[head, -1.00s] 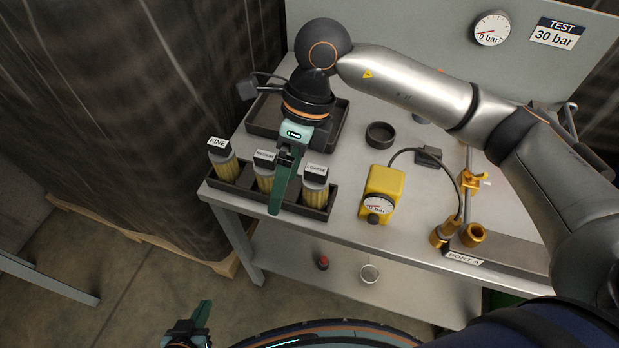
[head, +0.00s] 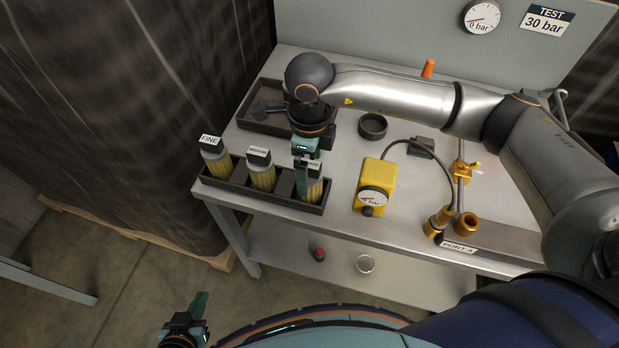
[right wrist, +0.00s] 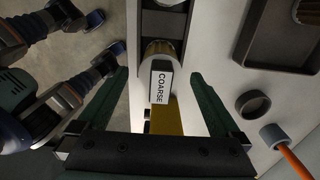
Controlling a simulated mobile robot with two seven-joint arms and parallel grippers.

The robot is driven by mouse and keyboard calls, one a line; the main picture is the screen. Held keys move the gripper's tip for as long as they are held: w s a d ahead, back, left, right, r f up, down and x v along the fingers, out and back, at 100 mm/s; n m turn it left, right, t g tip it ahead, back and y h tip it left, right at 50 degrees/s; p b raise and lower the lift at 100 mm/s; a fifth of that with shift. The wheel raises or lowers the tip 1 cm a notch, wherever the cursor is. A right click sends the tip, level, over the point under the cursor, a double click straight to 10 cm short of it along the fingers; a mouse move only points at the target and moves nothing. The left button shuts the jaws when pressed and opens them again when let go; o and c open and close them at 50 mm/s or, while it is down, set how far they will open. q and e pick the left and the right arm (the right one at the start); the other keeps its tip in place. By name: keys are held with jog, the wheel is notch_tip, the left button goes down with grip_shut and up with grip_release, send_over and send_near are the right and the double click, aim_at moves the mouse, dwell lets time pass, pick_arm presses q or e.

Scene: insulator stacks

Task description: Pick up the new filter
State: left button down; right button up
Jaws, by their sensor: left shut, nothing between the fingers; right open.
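Three yellow pleated filters with white-labelled tops stand in a dark rack (head: 234,185) at the table's front left. They are the FINE filter (head: 215,160), a middle one (head: 261,177) whose label is too small to read surely, and the COARSE filter (head: 315,190). My right gripper (head: 302,188) is open, pointing down at the COARSE filter and partly covering it. In the right wrist view the COARSE top (right wrist: 161,80) lies between the spread fingers (right wrist: 160,74), with gaps on both sides. My left gripper (head: 200,305) is shut and empty, low in front of the table.
A dark tray (head: 245,118) lies behind the rack, and a black ring (head: 373,126) to its right. A yellow gauge box (head: 376,185) stands right of the rack, with a hose to brass fittings (head: 467,223) by the PORT A label. A wrapped stack (head: 120,110) stands left.

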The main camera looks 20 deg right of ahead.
jog(key=shift+f, duration=1.5)
jog(key=shift+c, duration=0.4)
jog(key=shift+w+r, duration=0.1)
jog(key=c, duration=1.3)
